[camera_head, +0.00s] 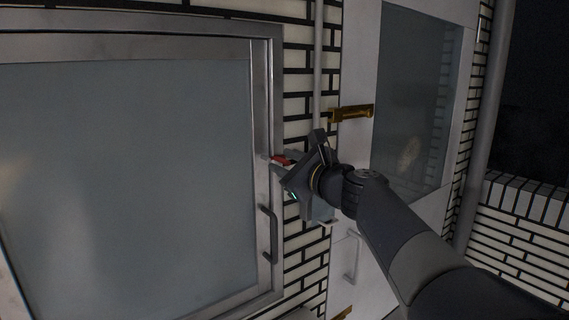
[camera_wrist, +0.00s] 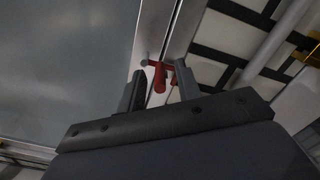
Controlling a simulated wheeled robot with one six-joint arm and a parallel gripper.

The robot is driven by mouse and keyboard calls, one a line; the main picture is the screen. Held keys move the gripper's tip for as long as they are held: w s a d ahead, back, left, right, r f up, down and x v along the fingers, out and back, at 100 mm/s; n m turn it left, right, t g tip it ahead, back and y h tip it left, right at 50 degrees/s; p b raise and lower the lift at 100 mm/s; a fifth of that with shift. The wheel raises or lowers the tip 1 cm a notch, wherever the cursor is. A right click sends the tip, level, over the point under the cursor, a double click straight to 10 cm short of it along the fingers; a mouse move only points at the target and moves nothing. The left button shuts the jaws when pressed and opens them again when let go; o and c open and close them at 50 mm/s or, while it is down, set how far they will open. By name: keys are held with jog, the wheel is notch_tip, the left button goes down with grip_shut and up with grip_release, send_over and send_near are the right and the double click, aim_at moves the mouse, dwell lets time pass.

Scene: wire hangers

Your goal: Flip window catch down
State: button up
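The red window catch (camera_wrist: 159,80) is mounted at the right edge of the metal window frame (camera_wrist: 150,35). In the wrist view, part of it hangs toward the camera between my two fingers, and a crossbar reaches right. In the head view only a small red piece of the catch (camera_head: 281,160) shows; my gripper hides the rest. My gripper (camera_head: 284,168) is close to the frame edge. Its fingers stand apart on either side of the catch in the wrist view (camera_wrist: 160,82). I cannot tell whether either finger touches it.
The frosted window pane (camera_head: 130,180) fills the left, with a metal pull handle (camera_head: 267,235) below the catch. Brick wall and a vertical pipe (camera_head: 318,60) lie right of the frame. A white door (camera_head: 358,60) with a brass hinge (camera_head: 351,113) and handle (camera_head: 352,257) stands further right.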

jog(key=b+v, duration=0.2)
jog(key=v, duration=0.8)
jog(key=shift+d, duration=0.1)
jog(key=p+x, duration=0.2)
jog(key=x, duration=0.9)
jog(key=shift+p, duration=0.3)
jog(key=shift+s+n, duration=0.1)
jog(key=shift+n, duration=0.3)
jog(key=shift+r+n, duration=0.2)
jog(key=shift+n, duration=0.5)
jog(key=shift+s, duration=0.1)
